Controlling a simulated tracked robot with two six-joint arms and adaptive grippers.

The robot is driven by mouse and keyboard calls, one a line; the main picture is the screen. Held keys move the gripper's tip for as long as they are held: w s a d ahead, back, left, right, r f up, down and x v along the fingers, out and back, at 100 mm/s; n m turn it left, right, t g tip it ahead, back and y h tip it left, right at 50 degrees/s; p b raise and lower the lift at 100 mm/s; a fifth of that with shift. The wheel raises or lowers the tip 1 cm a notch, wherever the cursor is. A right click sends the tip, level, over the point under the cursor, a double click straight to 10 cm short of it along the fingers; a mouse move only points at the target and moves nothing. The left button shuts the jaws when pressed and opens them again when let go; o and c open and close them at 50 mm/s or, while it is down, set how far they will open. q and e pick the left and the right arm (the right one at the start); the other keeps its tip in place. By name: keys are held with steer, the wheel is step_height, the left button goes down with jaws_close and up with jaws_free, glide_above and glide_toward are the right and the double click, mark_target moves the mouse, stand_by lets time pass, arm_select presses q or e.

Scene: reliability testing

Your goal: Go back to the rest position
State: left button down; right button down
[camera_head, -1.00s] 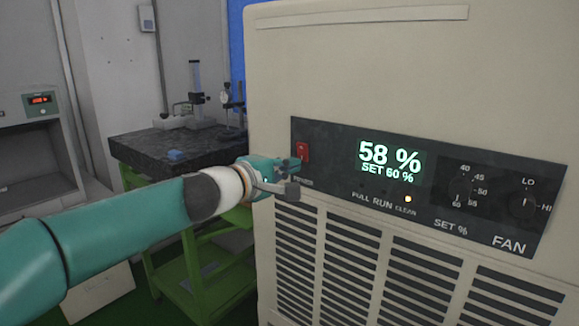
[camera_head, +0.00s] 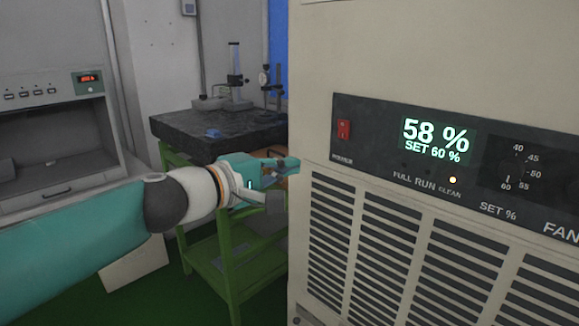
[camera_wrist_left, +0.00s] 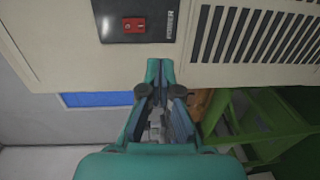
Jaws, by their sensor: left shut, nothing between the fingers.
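My left gripper (camera_head: 284,178) is in the head view, to the left of the beige machine (camera_head: 420,50) and lower than its red power switch (camera_head: 344,130). It is shut and empty. In the left wrist view the gripper (camera_wrist_left: 163,92) points toward the machine's edge, with the red switch (camera_wrist_left: 134,25) beyond its tips. The machine's display (camera_head: 437,139) reads 58 % with SET 60 %. The "clean" light is lit. My right gripper is not in view.
A green stand (camera_head: 215,262) with a dark granite top (camera_head: 190,128) stands behind my left arm, with gauge stands on it. A grey cabinet (camera_head: 60,100) with a small red readout is at the far left. Louvred vents (camera_head: 390,245) cover the machine's lower front.

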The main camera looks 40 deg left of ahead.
arm_select(q)
steer(key=w+d+f+g+h+p, duration=0.1)
steer(key=w+d+f+g, duration=0.2)
steer(key=f, duration=0.4)
steer(key=w+d+f+g+h, duration=0.1)
steer(key=w+d+f, duration=0.1)
steer(key=w+f, duration=0.35)
steer(key=s+d+f+m+g+h+p, duration=0.1)
steer(key=d+f+m+g, duration=0.15)
steer(key=f, duration=0.75)
steer(key=s+d+f+m+g, duration=0.1)
steer(key=d+f+g, duration=0.25)
steer(key=f, duration=0.55)
steer(key=s+d+f+m+g, duration=0.2)
steer(key=s+d+f+m, duration=0.2)
steer(key=s+f, duration=0.3)
steer(key=s+d+f+m+g+p, duration=0.1)
steer(key=s+d+f+m+g, duration=0.1)
steer(key=s+f, duration=0.5)
steer(key=s+d+f+m+g, duration=0.2)
steer(key=s+d+f+m, duration=0.3)
steer(key=f, duration=0.8)
steer(key=shift+s+d+f+m+p, duration=0.35)
steer(key=shift+s+d, duration=0.45)
steer(key=shift+s, duration=0.8)
